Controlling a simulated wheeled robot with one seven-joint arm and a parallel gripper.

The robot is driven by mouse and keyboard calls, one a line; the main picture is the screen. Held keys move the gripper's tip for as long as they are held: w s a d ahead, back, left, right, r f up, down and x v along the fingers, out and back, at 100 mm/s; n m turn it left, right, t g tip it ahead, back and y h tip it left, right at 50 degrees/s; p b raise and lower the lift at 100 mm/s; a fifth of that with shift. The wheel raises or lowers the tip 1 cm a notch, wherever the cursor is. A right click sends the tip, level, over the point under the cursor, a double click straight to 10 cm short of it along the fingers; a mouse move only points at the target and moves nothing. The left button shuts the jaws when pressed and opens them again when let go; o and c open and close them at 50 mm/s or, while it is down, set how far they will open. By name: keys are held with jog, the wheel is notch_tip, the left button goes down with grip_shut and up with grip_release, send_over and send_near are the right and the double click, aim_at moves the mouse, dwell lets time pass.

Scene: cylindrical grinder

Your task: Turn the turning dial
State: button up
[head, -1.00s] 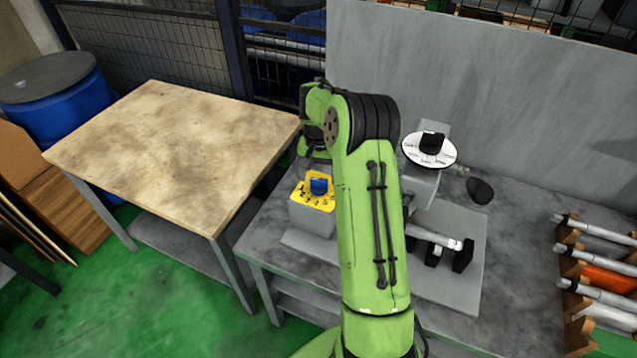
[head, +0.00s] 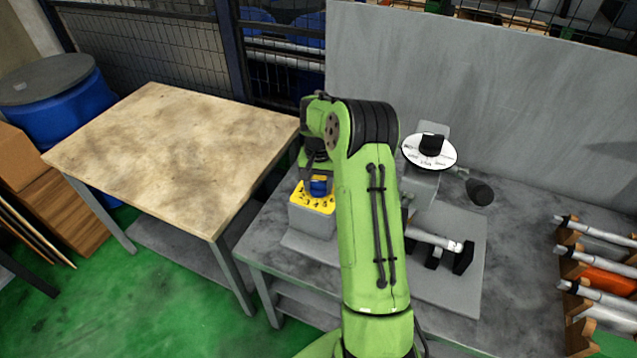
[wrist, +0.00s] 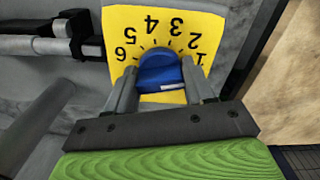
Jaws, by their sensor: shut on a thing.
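The blue dial knob (wrist: 158,72) sits on a yellow plate (wrist: 118,20) with black numbers 1 to 6, on top of a grey box. In the head view the blue knob (head: 319,187) and the yellow plate (head: 301,199) show left of my green arm. My gripper (wrist: 161,82) is down at the plate with one finger on each side of the knob, shut on it. A pale mark shows on the knob's near side. In the head view my gripper (head: 318,178) is partly hidden by my arm.
A white dial disc (head: 418,158) with a black knob stands on the grinder right of my arm. A dark handle (head: 480,193) sticks out beside it. Shafts lie in a rack (head: 570,287) at far right. A bare table (head: 160,140) stands left.

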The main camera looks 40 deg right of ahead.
jog(key=n, duration=0.5)
jog(key=shift+n+p, duration=0.35)
jog(key=shift+n, duration=0.05)
jog(key=n, duration=0.5)
jog(key=shift+n, duration=0.4)
jog(key=shift+s, duration=0.1)
jog(key=o, duration=1)
